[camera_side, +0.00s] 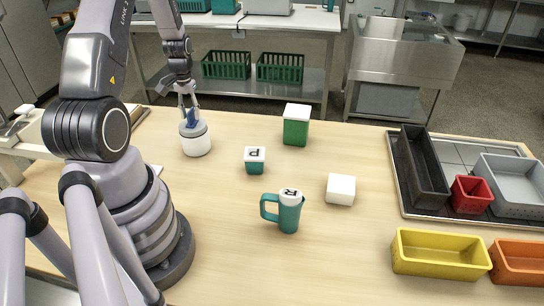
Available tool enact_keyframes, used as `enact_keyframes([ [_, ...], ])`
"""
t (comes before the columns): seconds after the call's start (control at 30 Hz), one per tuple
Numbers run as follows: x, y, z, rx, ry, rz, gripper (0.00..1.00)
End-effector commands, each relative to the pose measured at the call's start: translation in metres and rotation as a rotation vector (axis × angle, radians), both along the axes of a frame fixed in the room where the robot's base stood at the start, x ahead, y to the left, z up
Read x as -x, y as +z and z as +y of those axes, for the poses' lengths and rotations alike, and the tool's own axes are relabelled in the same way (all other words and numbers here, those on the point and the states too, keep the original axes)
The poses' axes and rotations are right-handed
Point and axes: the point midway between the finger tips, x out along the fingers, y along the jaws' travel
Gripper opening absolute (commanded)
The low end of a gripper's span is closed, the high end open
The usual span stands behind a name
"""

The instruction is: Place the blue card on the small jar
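The blue card (192,118) is a small dark blue piece, standing roughly upright between the fingertips of my gripper (189,108). My gripper points down and looks closed on the card.
A teal cup (254,165) marked P, a green canister (296,130), a white block (341,189) and a teal mug (289,215) stand to the right. Yellow (438,268) and orange (520,278) bins and a loaded tray (402,190) fill the right side.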

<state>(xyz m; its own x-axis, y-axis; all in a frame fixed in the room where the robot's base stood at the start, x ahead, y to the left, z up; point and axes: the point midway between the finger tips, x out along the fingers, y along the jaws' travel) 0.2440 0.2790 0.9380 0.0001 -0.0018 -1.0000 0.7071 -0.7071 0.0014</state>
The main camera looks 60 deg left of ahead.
Motion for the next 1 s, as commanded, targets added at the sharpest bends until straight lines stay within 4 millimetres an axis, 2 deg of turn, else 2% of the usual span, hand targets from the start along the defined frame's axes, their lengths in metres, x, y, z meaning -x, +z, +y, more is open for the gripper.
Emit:
enact_keyframes([
  [0.4, -0.001, 0.087, 0.001, -0.006, 0.000, -0.004, 0.33],
  [0.67, -0.002, 0.118, -0.003, -0.007, -0.009, -0.006, 0.33],
  [0.77, -0.011, 0.141, -0.021, -0.030, -0.056, -0.027, 0.33],
  [0.83, -0.018, 0.167, -0.047, -0.057, -0.118, -0.057, 0.33],
  [0.93, -0.023, 0.209, -0.098, -0.103, -0.237, -0.117, 0.33],
  [1.0, -0.017, 0.237, -0.138, -0.131, -0.330, -0.167, 0.33],
])
